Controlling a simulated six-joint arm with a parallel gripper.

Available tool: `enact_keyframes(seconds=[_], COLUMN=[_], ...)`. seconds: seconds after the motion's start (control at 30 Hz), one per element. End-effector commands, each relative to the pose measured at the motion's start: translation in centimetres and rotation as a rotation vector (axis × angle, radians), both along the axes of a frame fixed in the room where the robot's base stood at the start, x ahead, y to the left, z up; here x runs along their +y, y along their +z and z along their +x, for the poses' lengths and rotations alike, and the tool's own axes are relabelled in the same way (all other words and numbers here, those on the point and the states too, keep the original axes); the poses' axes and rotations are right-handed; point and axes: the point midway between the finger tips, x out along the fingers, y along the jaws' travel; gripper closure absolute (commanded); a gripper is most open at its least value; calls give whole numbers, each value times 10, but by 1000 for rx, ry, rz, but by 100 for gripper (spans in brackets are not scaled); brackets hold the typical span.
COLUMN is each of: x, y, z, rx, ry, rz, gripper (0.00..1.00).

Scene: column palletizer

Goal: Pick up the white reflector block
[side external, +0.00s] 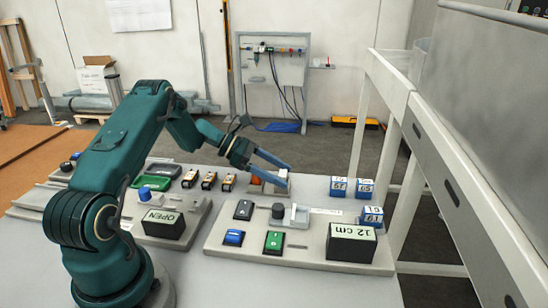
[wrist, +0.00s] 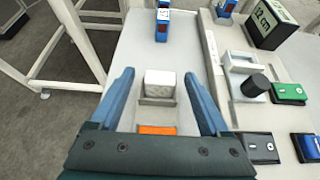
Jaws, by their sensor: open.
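The white reflector block (wrist: 159,84) sits upright in a small grey holder (wrist: 157,101) on the pale table. An orange piece (wrist: 157,129) shows on the near side of the holder in the wrist view, and also in the side view (side external: 255,180). My gripper (wrist: 160,73) is open, with one long blue finger on each side of the block. Gaps show between the block and both fingers. In the side view my gripper (side external: 286,168) reaches down over the holder, and a finger partly hides the block there.
A raised panel carries a black knob (side external: 278,210), a white bracket (side external: 299,217), several buttons and a "12 cm" display (side external: 351,243). Blue labelled blocks (side external: 338,187) stand to the right. Several small sensors (side external: 209,180) line up on the left. Bare table lies left of the block in the wrist view.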

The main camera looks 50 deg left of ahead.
Motion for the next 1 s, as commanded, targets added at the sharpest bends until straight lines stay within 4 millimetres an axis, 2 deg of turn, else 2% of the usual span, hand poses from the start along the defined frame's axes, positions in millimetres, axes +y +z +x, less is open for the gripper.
enact_keyframes(seconds=[0.1,0.4,0.47,0.6,0.63,1.0], x=[-7,-8,-8,-8,-8,-8], y=[-5,-6,-6,-6,-6,-1], z=[6,8,7,7,7,8], rx=[0,0,0,0,0,-1], ry=[-3,0,0,0,0,-1], rz=[0,1,1,1,1,1], gripper=[20,20,43,96,100,100])
